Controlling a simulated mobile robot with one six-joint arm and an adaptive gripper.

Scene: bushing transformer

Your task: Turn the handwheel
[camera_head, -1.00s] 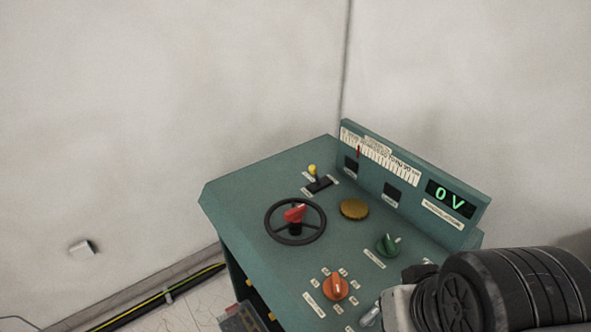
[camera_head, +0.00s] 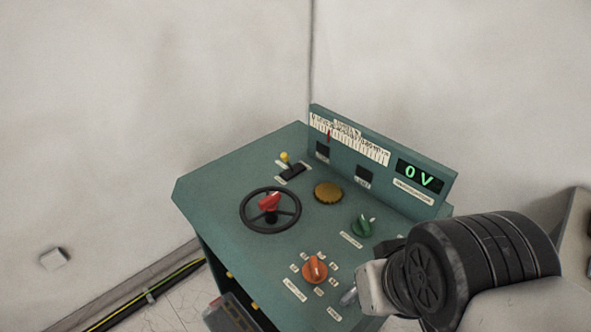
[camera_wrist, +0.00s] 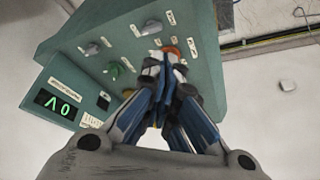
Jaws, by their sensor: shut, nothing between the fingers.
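In the wrist view I cannot make out the wheel; my fingers cover the middle of the desk. My gripper (camera_wrist: 168,72) is shut and empty, in front of the desk face near the orange knob. Its gap to the desk is unclear. In the head view my arm shows at lower right, with no fingers visible.
Around the wheel are a yellow-tipped switch (camera_head: 286,160), a brass dome (camera_head: 328,193), a green knob (camera_head: 362,225) and an orange knob (camera_head: 315,269). A display (camera_head: 419,176) reads 0 V on the raised back panel. Walls stand behind; cables (camera_head: 130,305) run along the floor at left.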

